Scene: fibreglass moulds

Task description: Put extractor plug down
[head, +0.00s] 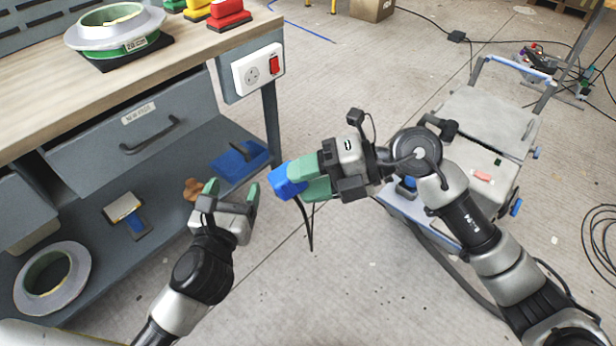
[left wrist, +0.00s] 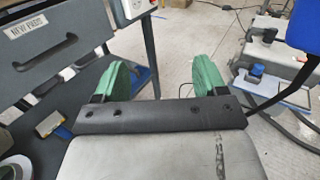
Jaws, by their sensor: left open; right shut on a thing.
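The extractor plug (head: 284,181) is a blue block with a black cable hanging from it. My right gripper (head: 305,180) is shut on it and holds it in the air, right of the workbench, above the floor. The green fingers hide part of the plug. In the left wrist view the blue plug (left wrist: 303,27) shows at the upper right edge, with the cable running down from it. My left gripper (head: 232,192) is open and empty, left of and apart from the plug. Its two green fingers (left wrist: 164,78) stand apart in the left wrist view.
The workbench (head: 205,55) carries a white socket with a red switch (head: 258,70) on its side. A grey drawer (head: 150,125) and a lower shelf with a tape roll (head: 52,278) are at left. A wheeled grey machine (head: 470,160) stands at right. Open floor lies between.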

